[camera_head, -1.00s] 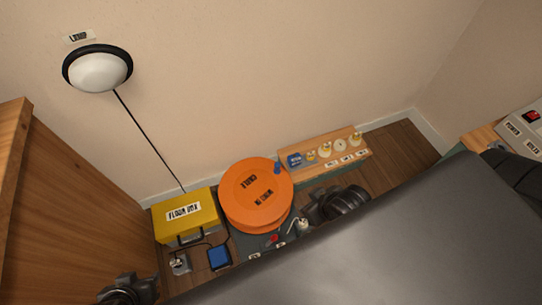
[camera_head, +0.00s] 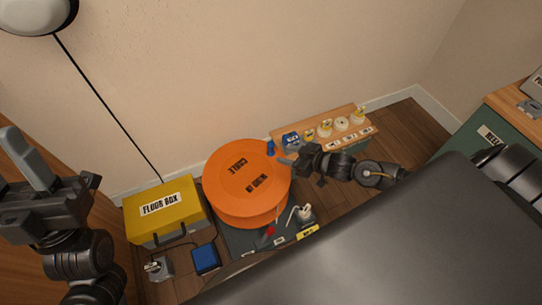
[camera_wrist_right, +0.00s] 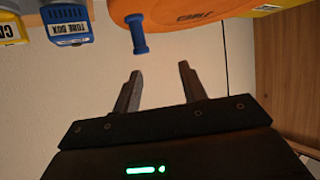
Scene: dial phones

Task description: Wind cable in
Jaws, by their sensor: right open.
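The orange cable reel (camera_head: 240,178) lies face up left of centre, with a "WIND IN" and "CABLE" label on top. Its blue crank handle (camera_head: 270,148) stands at its far right rim. My right gripper (camera_head: 287,161) is open just right of the reel, close to the handle. In the right wrist view the handle (camera_wrist_right: 138,36) is beyond the open, empty fingers (camera_wrist_right: 160,78) and not between them; the reel (camera_wrist_right: 190,12) is at the top edge. My left gripper (camera_head: 45,170) is raised at the left, away from the reel; its finger gap is unclear.
A yellow floor box (camera_head: 165,210) stands left of the reel, with a black cord rising to a wall lamp (camera_head: 35,12). A wooden shelf (camera_head: 325,124) with several small labelled items, including a blue one (camera_head: 291,141), is behind my right gripper. A wooden panel is at the left.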

